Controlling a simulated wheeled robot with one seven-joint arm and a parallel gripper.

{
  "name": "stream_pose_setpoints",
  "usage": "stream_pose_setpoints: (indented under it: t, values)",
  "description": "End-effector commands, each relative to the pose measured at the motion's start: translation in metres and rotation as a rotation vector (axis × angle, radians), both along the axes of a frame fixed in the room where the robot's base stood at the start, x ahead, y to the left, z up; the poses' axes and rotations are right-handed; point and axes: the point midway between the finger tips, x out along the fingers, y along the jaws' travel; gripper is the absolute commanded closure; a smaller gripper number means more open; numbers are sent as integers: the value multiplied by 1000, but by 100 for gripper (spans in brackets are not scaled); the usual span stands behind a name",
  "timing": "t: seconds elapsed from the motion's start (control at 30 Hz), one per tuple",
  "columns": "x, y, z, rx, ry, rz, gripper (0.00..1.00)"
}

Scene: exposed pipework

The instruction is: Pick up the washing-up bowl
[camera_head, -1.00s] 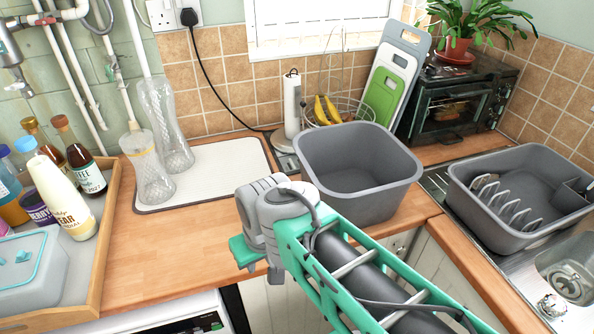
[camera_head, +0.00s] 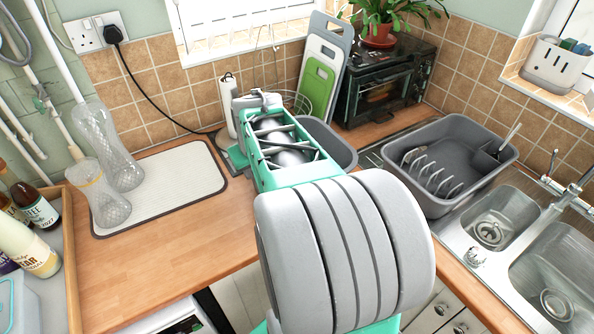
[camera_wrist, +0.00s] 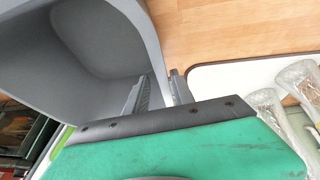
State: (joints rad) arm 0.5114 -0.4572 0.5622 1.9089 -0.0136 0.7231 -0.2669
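The grey washing-up bowl (camera_head: 340,152) stands on the wooden worktop, mostly hidden behind my arm in the head view. In the wrist view the bowl (camera_wrist: 105,45) fills the upper left and its inside looks empty. My gripper (camera_wrist: 160,90) is at the bowl's rim, with one finger on the inner side and the other on the outer side of the wall. The fingers are apart, with the wall's edge between them. I cannot see firm contact on both sides. The fingertips are hidden in the head view.
A grey dish drainer (camera_head: 455,165) stands right of the bowl beside the sink (camera_head: 500,215). Chopping boards (camera_head: 322,75) and a small oven (camera_head: 385,90) stand behind. A white mat (camera_head: 165,185) with clear bottles (camera_head: 110,145) lies left. Worktop in front of the mat is clear.

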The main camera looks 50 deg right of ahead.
Motion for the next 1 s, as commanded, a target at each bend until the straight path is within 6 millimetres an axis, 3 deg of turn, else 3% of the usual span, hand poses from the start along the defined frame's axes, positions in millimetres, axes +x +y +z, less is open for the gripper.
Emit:
stream_pose_setpoints:
  t: [0.27, 1.0]
  values:
    - [15, -7, -37, 1, 2, -1, 71]
    - [15, -7, -43, 0, 0, -1, 71]
